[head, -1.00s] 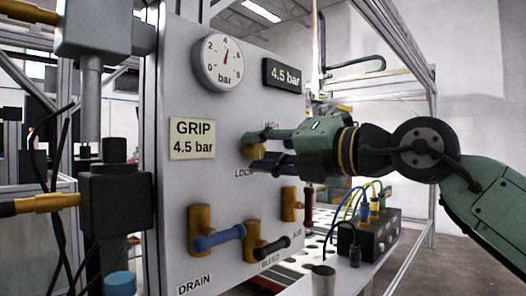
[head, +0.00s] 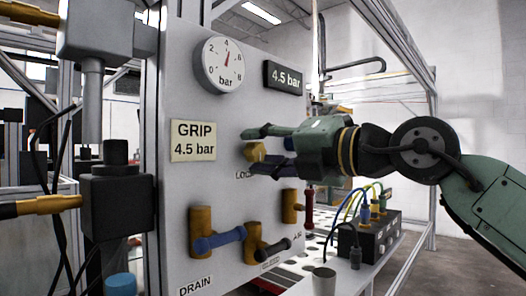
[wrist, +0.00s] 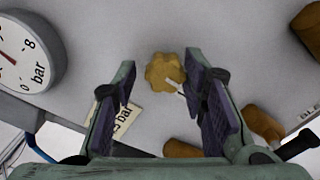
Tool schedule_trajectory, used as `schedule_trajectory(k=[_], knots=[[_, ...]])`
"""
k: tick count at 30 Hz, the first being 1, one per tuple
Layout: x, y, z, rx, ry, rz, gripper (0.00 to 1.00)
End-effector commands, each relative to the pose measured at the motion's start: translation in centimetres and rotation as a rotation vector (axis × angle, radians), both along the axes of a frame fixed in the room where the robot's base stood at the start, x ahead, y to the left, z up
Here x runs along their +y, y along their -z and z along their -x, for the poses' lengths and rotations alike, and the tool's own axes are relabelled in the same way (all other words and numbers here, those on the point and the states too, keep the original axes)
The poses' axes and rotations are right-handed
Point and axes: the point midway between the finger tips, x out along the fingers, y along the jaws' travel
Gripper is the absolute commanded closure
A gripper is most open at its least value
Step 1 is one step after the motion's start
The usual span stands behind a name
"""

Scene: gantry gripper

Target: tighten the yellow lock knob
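The yellow lock knob (head: 254,152) is a lobed knob on the grey panel, with a partly covered LOCK label below it. In the wrist view the knob (wrist: 160,68) has a pale pointer mark and shows between and just beyond my fingertips. My gripper (head: 252,150) is open, with one finger above the knob and one below it in the head view. In the wrist view my gripper (wrist: 163,80) has its purple-padded fingers wide apart with nothing between the pads. I see no contact with the knob.
A pressure gauge (head: 222,65) and a 4.5 bar display (head: 283,77) are above. A GRIP 4.5 bar sign (head: 193,140) is to the left. Below are a blue-handled drain valve (head: 218,239), a black-handled bleed valve (head: 270,249) and a red-handled air valve (head: 309,207).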

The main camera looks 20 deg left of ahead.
Motion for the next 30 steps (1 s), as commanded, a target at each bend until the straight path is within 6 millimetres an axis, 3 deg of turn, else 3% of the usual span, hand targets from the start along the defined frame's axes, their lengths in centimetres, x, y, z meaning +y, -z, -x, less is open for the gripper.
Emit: schedule_trajectory(k=[17, 20, 30], knots=[[-0.5, 0.8, -0.2, 0.010, 0.003, 0.013, 0.49], [-1.6, 0.6, 0.3, 0.008, 0.004, 0.010, 0.49], [-8.2, 0.2, 2.9, 0.002, 0.003, 0.002, 0.49]])
